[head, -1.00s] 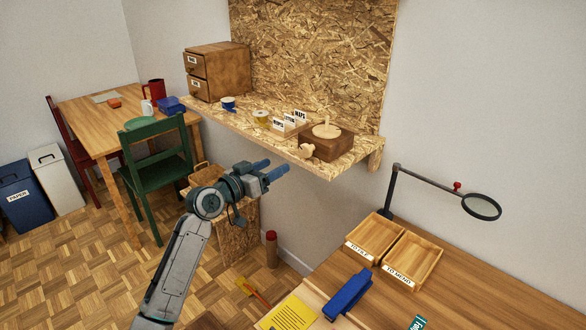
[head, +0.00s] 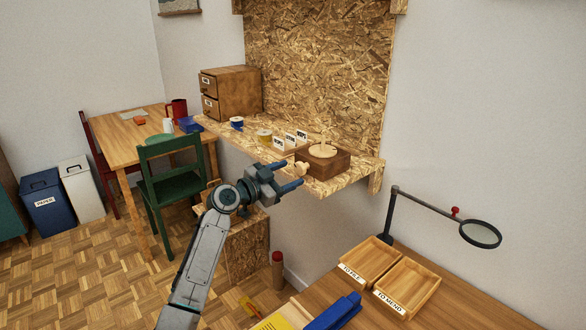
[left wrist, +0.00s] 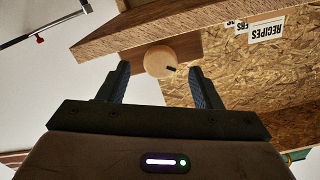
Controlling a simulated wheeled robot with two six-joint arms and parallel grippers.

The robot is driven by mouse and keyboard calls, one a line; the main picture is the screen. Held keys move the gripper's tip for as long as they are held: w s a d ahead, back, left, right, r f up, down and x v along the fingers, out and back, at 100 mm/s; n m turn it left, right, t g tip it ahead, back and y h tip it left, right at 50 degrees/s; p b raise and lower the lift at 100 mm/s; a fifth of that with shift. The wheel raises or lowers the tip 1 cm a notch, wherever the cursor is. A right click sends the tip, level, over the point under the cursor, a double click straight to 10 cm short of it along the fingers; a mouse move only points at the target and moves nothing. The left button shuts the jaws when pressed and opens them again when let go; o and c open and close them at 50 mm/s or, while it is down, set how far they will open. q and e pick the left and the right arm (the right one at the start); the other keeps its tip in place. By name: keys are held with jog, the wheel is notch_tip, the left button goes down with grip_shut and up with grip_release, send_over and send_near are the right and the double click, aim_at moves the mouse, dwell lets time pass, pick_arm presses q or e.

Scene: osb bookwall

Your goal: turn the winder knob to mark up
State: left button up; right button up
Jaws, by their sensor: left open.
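The winder is a dark brown wooden box (head: 337,162) with a pale disc on top, standing on the chipboard shelf. Its pale round knob (head: 301,169) sticks out from the front side. In the left wrist view the knob (left wrist: 157,60) shows a short dark mark pointing right and slightly down in that picture. My left gripper (head: 289,176) is open and empty, right in front of the knob. In the left wrist view its fingertips (left wrist: 160,71) lie either side of the knob, with gaps visible. I cannot tell whether they reach past its face. My right gripper is not in view.
On the chipboard shelf (head: 228,133), labelled cards (head: 290,141), a yellow roll (head: 264,135) and a drawer box (head: 230,92) stand left of the winder. A desk with two trays (head: 408,287) and a magnifier lamp (head: 480,234) is at lower right.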

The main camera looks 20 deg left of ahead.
pick_arm(q)
jog(key=shift+x, duration=1.25)
jog(key=shift+a, duration=0.1)
jog(key=c, duration=1)
jog(key=shift+f+n, duration=0.1)
jog(key=shift+n, duration=0.2)
